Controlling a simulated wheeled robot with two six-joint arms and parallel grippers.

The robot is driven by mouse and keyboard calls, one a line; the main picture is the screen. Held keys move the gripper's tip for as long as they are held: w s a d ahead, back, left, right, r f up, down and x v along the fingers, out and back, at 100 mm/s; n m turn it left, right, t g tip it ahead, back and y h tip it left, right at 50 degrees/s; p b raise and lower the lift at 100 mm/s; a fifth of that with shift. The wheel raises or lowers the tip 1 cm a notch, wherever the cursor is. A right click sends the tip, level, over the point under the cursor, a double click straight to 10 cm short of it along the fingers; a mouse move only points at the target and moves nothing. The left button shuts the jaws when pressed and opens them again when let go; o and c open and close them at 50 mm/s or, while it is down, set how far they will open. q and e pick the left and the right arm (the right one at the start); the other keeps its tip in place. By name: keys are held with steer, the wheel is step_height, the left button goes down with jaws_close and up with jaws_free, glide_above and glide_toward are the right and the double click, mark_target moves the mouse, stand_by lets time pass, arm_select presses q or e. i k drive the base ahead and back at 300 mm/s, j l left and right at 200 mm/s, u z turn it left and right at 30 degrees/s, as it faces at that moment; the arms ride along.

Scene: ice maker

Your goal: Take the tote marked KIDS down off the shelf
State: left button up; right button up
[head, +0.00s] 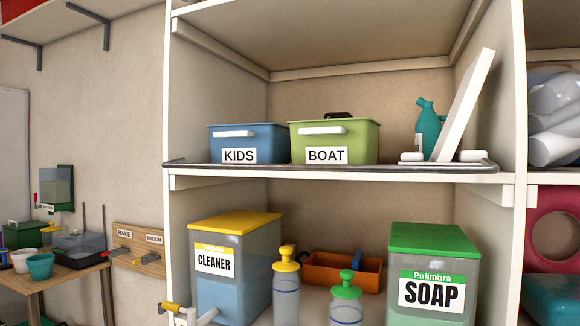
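The blue tote marked KIDS (270,141) stands upright at the left end of the upper shelf (330,172). It has a white handle on its front and a white KIDS label below that. The green tote marked BOAT (362,146) stands close to its right on the same shelf. A dark metal rail runs along the shelf's front edge, in front of both totes. Neither of my grippers shows in the head view.
A teal spray bottle (427,132) and a leaning white panel (467,100) are at the shelf's right. Below stand the CLEANER container (235,280), the SOAP container (432,245), two pump bottles and an orange caddy (330,268). A side table (75,277) stands left.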

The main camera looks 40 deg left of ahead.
mark_target(261, 143)
steer(key=u, duration=1.35)
steer(key=i+j+z, duration=0.1)
steer(key=j, duration=0.35)
steer(key=i+j, duration=0.15)
steer(key=j, duration=0.35)
steer(key=i+j+z, duration=0.15)
steer(key=j, duration=0.3)
steer(key=k, duration=0.05)
